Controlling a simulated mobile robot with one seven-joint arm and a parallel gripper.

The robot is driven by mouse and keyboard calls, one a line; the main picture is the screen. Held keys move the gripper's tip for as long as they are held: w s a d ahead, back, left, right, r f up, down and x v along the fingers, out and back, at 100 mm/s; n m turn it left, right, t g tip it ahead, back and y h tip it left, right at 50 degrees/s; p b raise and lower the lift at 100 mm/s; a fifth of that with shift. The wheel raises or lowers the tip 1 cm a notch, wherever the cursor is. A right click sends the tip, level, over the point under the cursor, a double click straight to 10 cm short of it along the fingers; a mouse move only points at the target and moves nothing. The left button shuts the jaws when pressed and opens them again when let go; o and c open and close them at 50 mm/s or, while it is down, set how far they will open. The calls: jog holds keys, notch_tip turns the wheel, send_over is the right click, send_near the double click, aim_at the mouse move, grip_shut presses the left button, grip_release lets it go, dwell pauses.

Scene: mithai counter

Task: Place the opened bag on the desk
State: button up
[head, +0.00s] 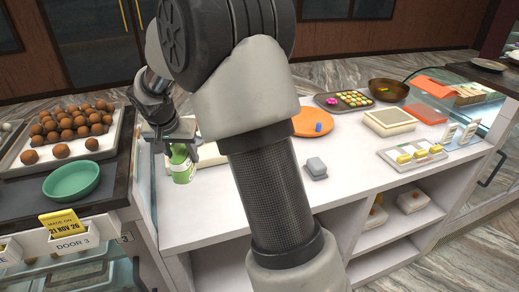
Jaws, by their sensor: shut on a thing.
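A small green and white bag (181,167) is upright at the left end of the white desk (215,215). My gripper (175,147) is above it, pointing down, and is shut on its upper part. The bag's top is hidden by the gripper, so I cannot see its opening. The bag's base is at or very close to the desk top; I cannot tell if it touches.
Left stand a tray (27,166) of brown sweets and a green bowl (71,181). On the desk are a grey block (315,168), an orange round board (311,124), a cream box (390,121) and a tray with yellow items (398,162). The desk's front middle is clear.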

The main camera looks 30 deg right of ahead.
notch_tip(320, 180, down, 10)
jog(key=shift+f, duration=0.1)
dwell(0.4)
jog(key=shift+f, duration=0.1)
jog(key=o, duration=1.1)
